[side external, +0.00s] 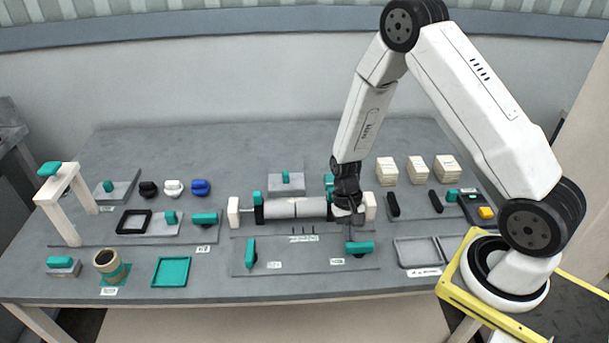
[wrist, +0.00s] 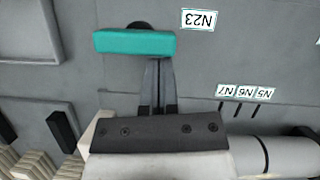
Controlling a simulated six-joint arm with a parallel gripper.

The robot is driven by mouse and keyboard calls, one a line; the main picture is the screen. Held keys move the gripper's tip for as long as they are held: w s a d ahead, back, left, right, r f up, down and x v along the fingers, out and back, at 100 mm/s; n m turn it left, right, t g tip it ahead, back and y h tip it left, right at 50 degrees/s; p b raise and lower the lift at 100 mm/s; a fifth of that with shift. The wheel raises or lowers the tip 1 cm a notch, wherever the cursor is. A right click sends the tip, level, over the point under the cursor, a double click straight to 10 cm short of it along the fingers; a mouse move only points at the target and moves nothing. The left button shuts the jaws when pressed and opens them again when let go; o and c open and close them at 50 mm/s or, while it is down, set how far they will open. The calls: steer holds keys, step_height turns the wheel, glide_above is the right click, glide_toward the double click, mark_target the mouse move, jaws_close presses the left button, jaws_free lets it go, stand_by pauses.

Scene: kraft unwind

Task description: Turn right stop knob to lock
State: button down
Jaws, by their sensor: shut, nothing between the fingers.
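The teal bar-shaped knob (side external: 360,247) at the right of the front plate looks like the right stop knob. Its bar lies crosswise, left to right, on a dark round base. In the wrist view the teal bar (wrist: 134,42) is level, with a label reading N23 to its right. My gripper (side external: 357,226) is just behind and above this knob, by the right end of the roller. In the wrist view its narrow dark fingers (wrist: 158,64) are together and empty, with their tips at the bar's lower edge. I cannot tell whether they touch it.
A grey roller (side external: 295,208) with white ends lies behind the front plate. Another teal knob (side external: 250,253) stands turned lengthwise at the plate's left. A grey tray (side external: 417,250) is to the right, and pale stacked blocks (side external: 387,170) are behind. The plate's middle is mostly clear.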

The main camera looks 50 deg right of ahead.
mark_target(347, 247)
steer(key=shift+a+n, duration=0.2)
steer(key=shift+n, duration=0.3)
steer(key=shift+a+n+g+h, duration=0.2)
steer(key=shift+n+h, duration=0.15)
steer(key=shift+n, duration=0.35)
steer(key=shift+a+n+g+h, duration=0.1)
steer(key=shift+a+n+h, duration=0.2)
steer(key=shift+n, duration=0.4)
steer(key=shift+s+a+n+h, duration=0.15)
steer(key=shift+n+h, duration=0.1)
steer(key=shift+n, duration=0.3)
steer(key=shift+s+a+n+h, duration=0.1)
steer(key=shift+n+h, duration=0.1)
steer(key=shift+n, duration=0.35)
steer(key=shift+s+a+n+h, duration=0.1)
steer(key=shift+a+n+h, duration=0.25)
steer(key=shift+n, duration=0.55)
steer(key=shift+s+a+n+h, duration=0.15)
steer(key=shift+n+h, duration=0.15)
steer(key=shift+n, duration=0.45)
steer(key=shift+s+a+n+h, duration=0.15)
steer(key=shift+n+h, duration=0.1)
steer(key=shift+n, duration=0.5)
steer(key=shift+s+n, duration=0.1)
steer(key=shift+n, duration=0.4)
steer(key=shift+s+a+n+h, duration=0.2)
steer(key=shift+n+h, duration=0.3)
steer(key=shift+n, duration=0.5)
steer(key=shift+s, duration=0.3)
